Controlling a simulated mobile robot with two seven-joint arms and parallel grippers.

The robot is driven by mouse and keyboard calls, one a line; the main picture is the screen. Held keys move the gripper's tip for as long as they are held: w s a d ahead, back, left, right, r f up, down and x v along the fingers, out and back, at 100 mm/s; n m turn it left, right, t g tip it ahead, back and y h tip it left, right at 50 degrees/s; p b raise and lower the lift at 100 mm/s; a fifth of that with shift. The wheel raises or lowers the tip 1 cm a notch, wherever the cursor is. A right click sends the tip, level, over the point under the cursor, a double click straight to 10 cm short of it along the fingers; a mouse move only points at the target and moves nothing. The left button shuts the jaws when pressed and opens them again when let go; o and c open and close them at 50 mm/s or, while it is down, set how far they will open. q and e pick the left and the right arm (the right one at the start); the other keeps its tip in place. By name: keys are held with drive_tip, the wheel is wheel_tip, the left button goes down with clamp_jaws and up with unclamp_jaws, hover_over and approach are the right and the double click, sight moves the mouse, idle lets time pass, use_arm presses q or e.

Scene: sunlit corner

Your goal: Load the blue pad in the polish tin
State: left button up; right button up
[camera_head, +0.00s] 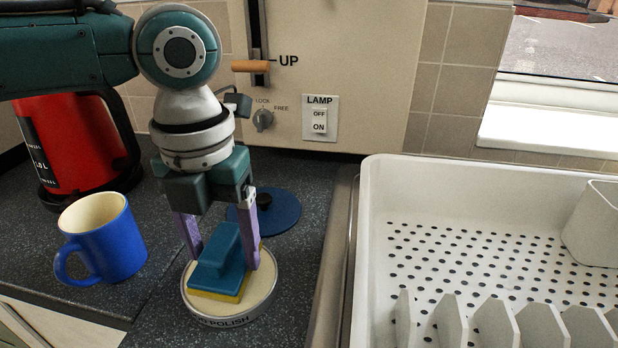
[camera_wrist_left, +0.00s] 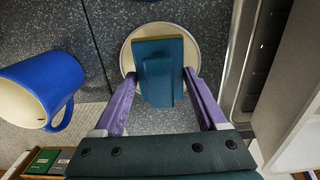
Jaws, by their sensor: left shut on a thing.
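The blue pad (camera_head: 220,265) has a raised grip and a yellow underside. It is in the round polish tin (camera_head: 262,304), over the cream-coloured inside; I cannot tell whether it presses on it. My left gripper (camera_head: 222,254) points down with its purple fingers on both sides of the pad's grip, shut on it. In the left wrist view the pad (camera_wrist_left: 160,72) lies between the fingertips (camera_wrist_left: 160,75), with the tin's pale rim (camera_wrist_left: 127,62) around it. My right gripper is in neither view.
A blue mug (camera_head: 118,240) stands left of the tin. A blue lid (camera_head: 283,212) with a dark knob lies behind it. A red kettle (camera_head: 65,140) is at the back left. A white drying rack (camera_head: 450,200) fills the right. A panel with a lamp switch (camera_head: 320,118) stands behind.

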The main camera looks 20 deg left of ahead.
sight(221, 240)
use_arm(q)
drive_tip(key=shift+f+b, duration=0.3)
drive_tip(key=shift+f, duration=0.15)
idle(0.3)
drive_tip(key=shift+f, duration=0.15)
idle(1.4)
drive_tip(key=shift+p, duration=0.35)
wheel_tip(221, 240, up, 7)
drive_tip(key=p, duration=0.7)
drive_tip(key=shift+p, duration=0.35)
